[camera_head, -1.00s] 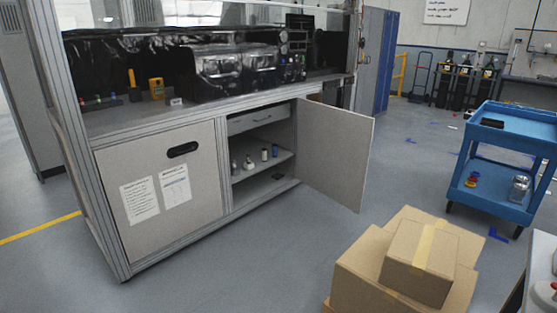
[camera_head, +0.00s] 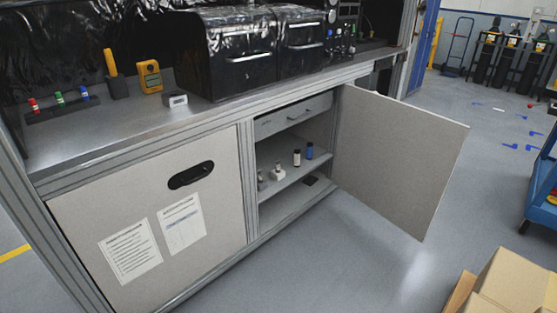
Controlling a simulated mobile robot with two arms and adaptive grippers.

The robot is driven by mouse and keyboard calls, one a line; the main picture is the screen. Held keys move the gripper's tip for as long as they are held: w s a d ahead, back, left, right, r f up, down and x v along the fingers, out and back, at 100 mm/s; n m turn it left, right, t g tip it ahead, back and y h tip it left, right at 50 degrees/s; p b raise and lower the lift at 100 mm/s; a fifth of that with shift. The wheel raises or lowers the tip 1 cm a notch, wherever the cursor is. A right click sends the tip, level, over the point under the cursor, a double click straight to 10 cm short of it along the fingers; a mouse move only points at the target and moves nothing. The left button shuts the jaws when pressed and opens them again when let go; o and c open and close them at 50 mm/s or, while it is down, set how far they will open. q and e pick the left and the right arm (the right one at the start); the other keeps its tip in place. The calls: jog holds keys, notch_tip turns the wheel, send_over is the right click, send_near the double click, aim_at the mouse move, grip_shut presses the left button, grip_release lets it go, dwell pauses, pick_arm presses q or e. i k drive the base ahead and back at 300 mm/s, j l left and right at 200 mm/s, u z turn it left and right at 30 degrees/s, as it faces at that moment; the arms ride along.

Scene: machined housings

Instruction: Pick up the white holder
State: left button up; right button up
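No gripper of mine shows in the head view. I cannot tell for sure which of these pale things is the white holder.
The cabinet's right door (camera_head: 400,160) stands wide open into the aisle; the left door (camera_head: 150,215) is shut. Black machines (camera_head: 235,60) cover the back of the worktop. Cardboard boxes (camera_head: 515,285) and a blue cart (camera_head: 540,190) stand at right. Floor before the cabinet is clear.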

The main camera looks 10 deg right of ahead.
aim_at(277, 176)
jog(key=i+z, duration=0.25)
jog(key=i, duration=0.3)
jog(key=i+j+z, duration=0.2)
jog(key=i, duration=0.35)
jog(key=i+j+z, duration=0.1)
jog(key=i+z, duration=0.15)
jog(key=i, duration=0.3)
jog(key=i+l, duration=0.45)
jog(key=i, duration=0.2)
jog(key=i+l+u, duration=0.1)
jog(key=i+l, duration=0.4)
jog(key=i, duration=0.1)
